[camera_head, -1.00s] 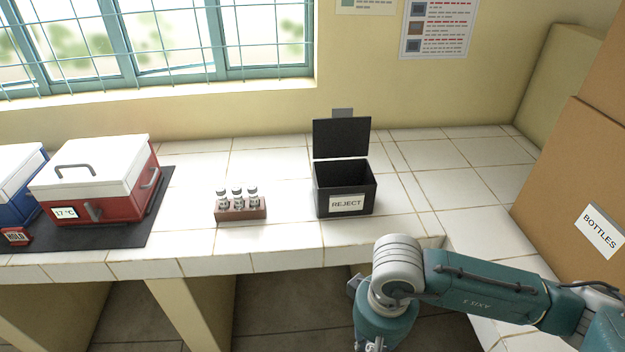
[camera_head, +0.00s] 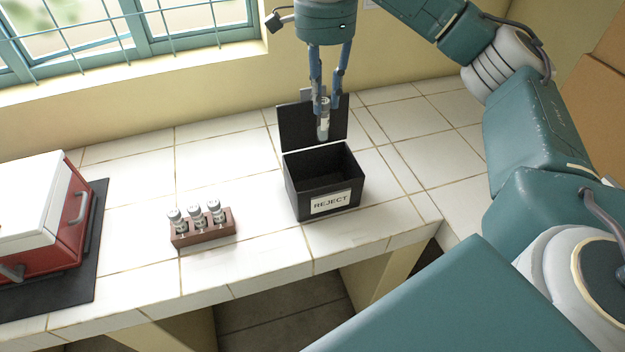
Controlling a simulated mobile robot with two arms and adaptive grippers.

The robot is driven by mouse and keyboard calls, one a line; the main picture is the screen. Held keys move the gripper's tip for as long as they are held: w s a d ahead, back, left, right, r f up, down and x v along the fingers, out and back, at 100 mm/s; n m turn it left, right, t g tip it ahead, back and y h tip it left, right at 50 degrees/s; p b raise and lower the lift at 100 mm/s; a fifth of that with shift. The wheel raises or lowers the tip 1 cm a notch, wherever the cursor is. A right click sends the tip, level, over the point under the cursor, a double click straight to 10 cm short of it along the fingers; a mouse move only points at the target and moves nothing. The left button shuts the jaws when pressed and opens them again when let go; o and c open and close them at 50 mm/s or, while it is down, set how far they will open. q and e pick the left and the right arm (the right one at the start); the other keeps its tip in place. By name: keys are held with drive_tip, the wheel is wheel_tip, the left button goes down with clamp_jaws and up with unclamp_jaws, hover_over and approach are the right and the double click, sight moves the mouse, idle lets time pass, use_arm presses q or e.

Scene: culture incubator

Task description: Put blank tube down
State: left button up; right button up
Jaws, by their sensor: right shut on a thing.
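My right gripper (camera_head: 326,100) is shut on a small tube (camera_head: 323,122), which hangs upright between its fingers. The tube is in front of the raised lid, above the black box labelled REJECT (camera_head: 298,187), and apart from the box floor. The box stands open on the tiled counter, its lid (camera_head: 292,127) tilted up at the back. A brown rack (camera_head: 204,234) with 3 capped vials (camera_head: 197,217) stands to the left of the box. My left gripper is not in view.
A red cool box with a white lid (camera_head: 28,198) sits on a black mat (camera_head: 88,250) at the left. The white tiled counter (camera_head: 245,262) is clear around the rack. Brown boxes (camera_head: 590,110) stand at the right.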

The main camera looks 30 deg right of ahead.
sight(325, 141)
wheel_tip(325, 141, down, 3)
drive_tip(key=f+p, duration=0.1)
drive_tip(key=f, duration=0.4)
drive_tip(key=s+f+p, duration=0.1)
drive_tip(key=f, duration=0.2)
drive_tip(key=shift+d+p, duration=0.1)
drive_tip(key=shift+p, duration=0.2)
wheel_tip(325, 141, down, 8)
drive_tip(key=p, duration=0.1)
drive_tip(key=shift+w+f+p, duration=0.2)
drive_tip(key=shift+p, duration=0.2)
drive_tip(key=o, duration=0.6)
drive_tip(key=shift+f, duration=0.1)
drive_tip(key=o, duration=0.4)
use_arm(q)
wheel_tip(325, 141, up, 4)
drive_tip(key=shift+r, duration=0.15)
